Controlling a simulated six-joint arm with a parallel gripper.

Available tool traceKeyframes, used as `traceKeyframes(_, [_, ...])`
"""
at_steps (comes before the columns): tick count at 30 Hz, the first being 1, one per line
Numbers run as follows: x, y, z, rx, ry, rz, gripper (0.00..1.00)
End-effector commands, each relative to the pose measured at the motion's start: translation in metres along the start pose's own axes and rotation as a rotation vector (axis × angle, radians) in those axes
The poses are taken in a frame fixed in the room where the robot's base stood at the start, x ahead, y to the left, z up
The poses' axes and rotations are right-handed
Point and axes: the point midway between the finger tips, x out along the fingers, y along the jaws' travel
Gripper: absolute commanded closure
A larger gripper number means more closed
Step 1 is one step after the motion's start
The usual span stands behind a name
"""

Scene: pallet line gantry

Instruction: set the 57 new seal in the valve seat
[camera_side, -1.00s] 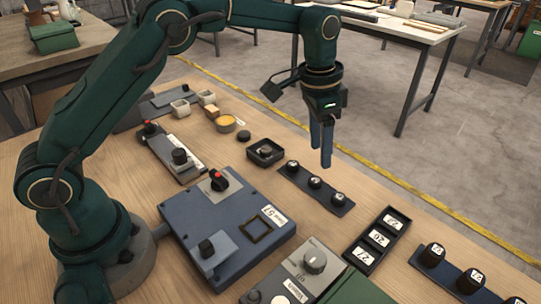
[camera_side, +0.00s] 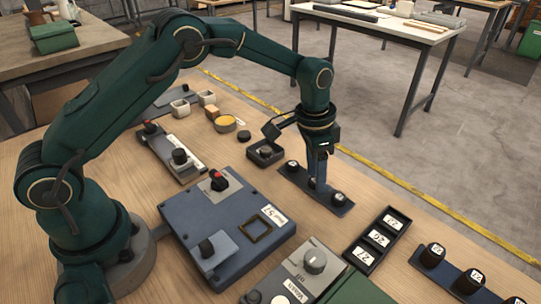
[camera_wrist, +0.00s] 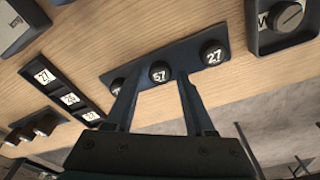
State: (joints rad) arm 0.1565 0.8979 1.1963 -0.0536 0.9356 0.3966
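A dark blue strip (camera_side: 343,208) on the wooden table holds three round black seals. In the wrist view the middle seal (camera_wrist: 160,72) reads 57 and the right one (camera_wrist: 213,54) reads 27; the third is partly hidden by a finger. My gripper (camera_side: 317,184) is low over the strip's middle, fingers pointing down. In the wrist view its fingers (camera_wrist: 160,78) are apart, one on each side of the 57 seal; I cannot tell whether they touch it. A blue box (camera_side: 190,215) marked 57 has an open square frame (camera_side: 254,230), seemingly the valve seat.
A square black tray (camera_side: 279,160) with a round piece stands beside the strip. A black tray of numbered labels (camera_side: 358,256), a strip with black cylinders (camera_side: 450,274) and a grey knob box (camera_side: 298,270) lie to the right. Small cups (camera_side: 180,108) stand at the back.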

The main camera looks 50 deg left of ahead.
Motion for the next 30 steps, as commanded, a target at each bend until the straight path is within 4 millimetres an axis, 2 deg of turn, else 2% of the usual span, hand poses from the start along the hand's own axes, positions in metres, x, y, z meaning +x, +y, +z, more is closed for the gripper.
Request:
traceKeyframes(1, [0.0,0.0,0.0,0.0,0.0,0.0,0.69])
traceKeyframes(3, [0.0,0.0,0.0,0.0,0.0,0.0,0.91])
traceKeyframes(15, [-0.002,0.0,0.0,0.0,0.0,0.0,0.91])
traceKeyframes(30, [-0.025,0.0,-0.003,0.0,0.001,-0.001,0.91])
